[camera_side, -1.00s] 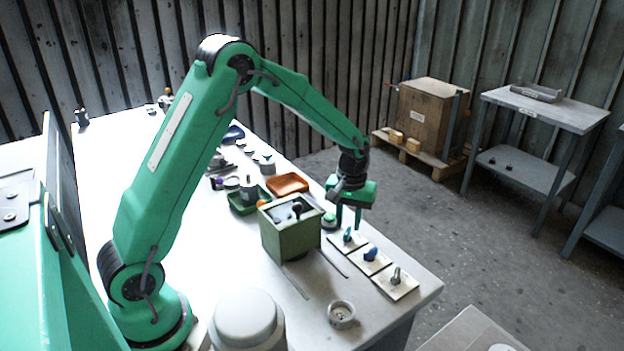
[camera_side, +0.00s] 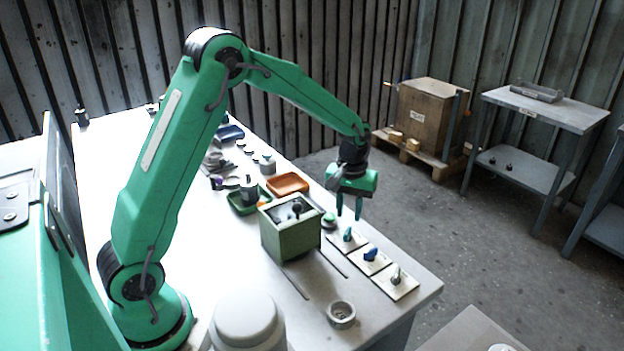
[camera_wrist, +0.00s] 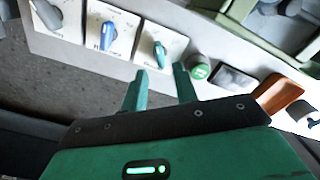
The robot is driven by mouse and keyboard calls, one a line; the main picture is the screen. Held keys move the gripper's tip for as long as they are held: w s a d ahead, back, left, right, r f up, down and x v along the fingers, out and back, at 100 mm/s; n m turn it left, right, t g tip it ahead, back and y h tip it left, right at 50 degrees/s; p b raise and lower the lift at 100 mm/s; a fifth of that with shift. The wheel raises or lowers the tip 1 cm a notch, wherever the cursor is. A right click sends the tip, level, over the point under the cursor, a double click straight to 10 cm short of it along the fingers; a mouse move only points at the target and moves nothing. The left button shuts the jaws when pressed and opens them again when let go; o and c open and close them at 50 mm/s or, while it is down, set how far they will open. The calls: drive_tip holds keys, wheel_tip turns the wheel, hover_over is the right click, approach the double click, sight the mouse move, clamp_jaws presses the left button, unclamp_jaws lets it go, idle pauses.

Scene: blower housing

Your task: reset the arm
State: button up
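My gripper (camera_side: 349,212) hangs in the air past the far side of the green box, above the table's right part. Its two green fingers are apart with nothing between them. In the wrist view my gripper (camera_wrist: 158,79) also shows a clear gap between the fingertips. The arm is bent at its elbow, with the forearm sloping down to the right. The green box-shaped housing (camera_side: 290,238) stands upright on the table. Three pale plates with a teal knob (camera_side: 347,234), a blue knob (camera_side: 370,254) and a grey knob (camera_side: 396,274) lie near the gripper, below it.
An orange tray (camera_side: 288,184) and a dark green tray (camera_side: 236,207) lie behind the housing. A round green-topped part (camera_wrist: 200,71) sits beside the plates. A grey ring-shaped cup (camera_side: 341,314) stands near the front edge. Several small parts lie farther back.

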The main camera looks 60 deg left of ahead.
drive_tip(key=s+d+r+m+t, duration=0.2)
drive_tip(key=s+r+m+t, duration=0.1)
drive_tip(key=s+r, duration=0.95)
drive_tip(key=s+d+r+m+t, duration=0.1)
drive_tip(key=s+r+m, duration=0.1)
drive_tip(key=s, duration=0.4)
drive_tip(key=s+d+r+m+t, duration=0.1)
drive_tip(key=s+r+m, duration=0.1)
drive_tip(key=s, duration=0.4)
drive_tip(key=shift+s+r+t, duration=0.25)
drive_tip(key=shift+t, duration=0.05)
idle(0.4)
